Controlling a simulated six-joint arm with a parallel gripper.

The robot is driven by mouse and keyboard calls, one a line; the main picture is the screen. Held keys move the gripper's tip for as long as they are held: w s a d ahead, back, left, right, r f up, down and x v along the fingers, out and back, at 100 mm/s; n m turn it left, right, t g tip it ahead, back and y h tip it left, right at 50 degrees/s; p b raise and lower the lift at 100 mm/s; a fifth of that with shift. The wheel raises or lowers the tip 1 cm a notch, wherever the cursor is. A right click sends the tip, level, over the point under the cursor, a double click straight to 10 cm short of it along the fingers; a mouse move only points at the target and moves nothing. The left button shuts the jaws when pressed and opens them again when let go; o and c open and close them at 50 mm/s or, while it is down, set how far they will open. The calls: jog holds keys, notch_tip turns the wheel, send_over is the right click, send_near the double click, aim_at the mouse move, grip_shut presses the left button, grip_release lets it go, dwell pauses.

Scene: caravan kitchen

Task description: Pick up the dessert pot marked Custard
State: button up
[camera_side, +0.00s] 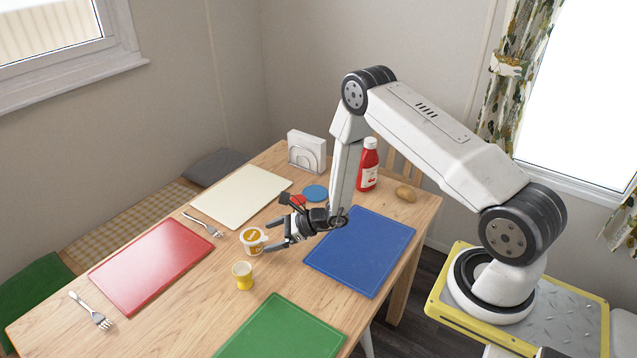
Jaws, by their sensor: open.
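A small white pot with an orange-yellow label (252,241) stands on the wooden table, left of the middle; its print is too small to read, so I cannot tell if it says Custard. My gripper (268,234) is open, low over the table just right of this pot, with its fingers pointing left towards it. The fingertips are very close to the pot's right side; I cannot tell whether they touch it. Nothing is visibly held.
A yellow cup (243,277) stands just in front of the pot. Red (151,265), cream (238,196), blue (360,251) and green (281,331) boards surround it. Red (298,200) and blue (315,193) discs, a red bottle (368,168) and a napkin holder (307,152) stand behind.

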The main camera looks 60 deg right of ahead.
aim_at(262, 238)
jog(key=shift+w+d+f+m+t+h, duration=0.2)
jog(key=shift+d+f+m+t+h, duration=0.2)
jog(key=shift+d+f+m, duration=0.2)
jog(key=shift+w+d+f+m+t+h, duration=0.2)
jog(key=shift+d+f+m+t+h, duration=0.1)
jog(key=shift+d+f+m+t, duration=0.25)
jog(key=shift+g+x, duration=0.25)
jog(key=shift+x, duration=0.95)
jog(key=shift+w, duration=0.1)
jog(key=shift+x, duration=2.5)
jog(key=shift+a, duration=0.15)
jog(key=c, duration=0.7)
